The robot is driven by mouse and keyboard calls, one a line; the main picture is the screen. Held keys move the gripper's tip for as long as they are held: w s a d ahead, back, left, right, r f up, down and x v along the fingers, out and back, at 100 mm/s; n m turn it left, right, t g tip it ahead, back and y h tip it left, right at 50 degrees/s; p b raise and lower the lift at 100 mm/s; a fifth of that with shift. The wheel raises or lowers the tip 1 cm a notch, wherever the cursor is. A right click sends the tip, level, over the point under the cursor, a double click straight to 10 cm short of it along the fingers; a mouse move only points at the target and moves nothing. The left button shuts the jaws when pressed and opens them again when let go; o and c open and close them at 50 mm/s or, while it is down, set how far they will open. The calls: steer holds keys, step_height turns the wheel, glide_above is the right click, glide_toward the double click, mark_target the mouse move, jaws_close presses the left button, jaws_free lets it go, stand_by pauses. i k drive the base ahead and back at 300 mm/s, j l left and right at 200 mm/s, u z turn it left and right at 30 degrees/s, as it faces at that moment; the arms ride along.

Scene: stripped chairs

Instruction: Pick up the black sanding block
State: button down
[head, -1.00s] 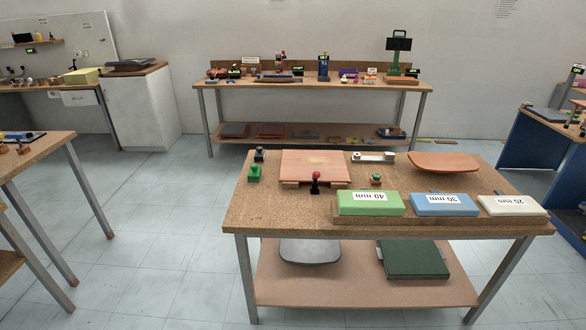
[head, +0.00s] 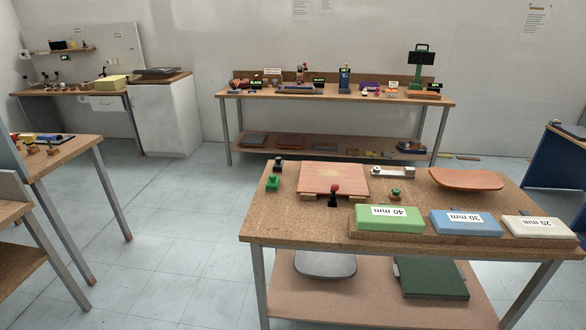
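A small black block (head: 278,165) stands at the far left corner of the near cork-topped table (head: 285,225), just behind a green block (head: 272,184). It may be the black sanding block, but it is too small to be sure. My gripper is not in view.
The near table also holds a wooden board (head: 334,178), a curved seat (head: 466,179) and green (head: 388,218), blue (head: 465,223) and white (head: 537,228) foam blocks. A long bench (head: 335,97) stands at the back wall. Floor (head: 185,225) is clear left of the near table.

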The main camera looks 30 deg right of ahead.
mark_target(278, 166)
steer(key=i+j+z, duration=0.15)
steer(key=z, duration=0.3)
steer(key=i+j+z, duration=0.25)
steer(key=j, duration=0.35)
steer(key=i+j+z, duration=0.25)
steer(key=i+j, duration=0.15)
steer(key=j, duration=0.25)
steer(key=i+j+z, duration=0.15)
steer(key=j, duration=0.15)
steer(key=i+j, duration=0.15)
steer(key=j, duration=0.25)
steer(key=i+j, duration=0.15)
steer(key=j, duration=0.3)
steer(key=i+j, duration=0.1)
steer(key=j, duration=0.3)
steer(key=i+j, duration=0.15)
steer(key=j, duration=0.25)
steer(key=i+j+z, duration=0.1)
steer(key=j, duration=0.35)
steer(key=i+j, duration=0.15)
steer(key=j, duration=0.25)
steer(key=i+j, duration=0.2)
steer(key=j, duration=0.2)
steer(key=i+l, duration=0.3)
steer(key=l, duration=0.1)
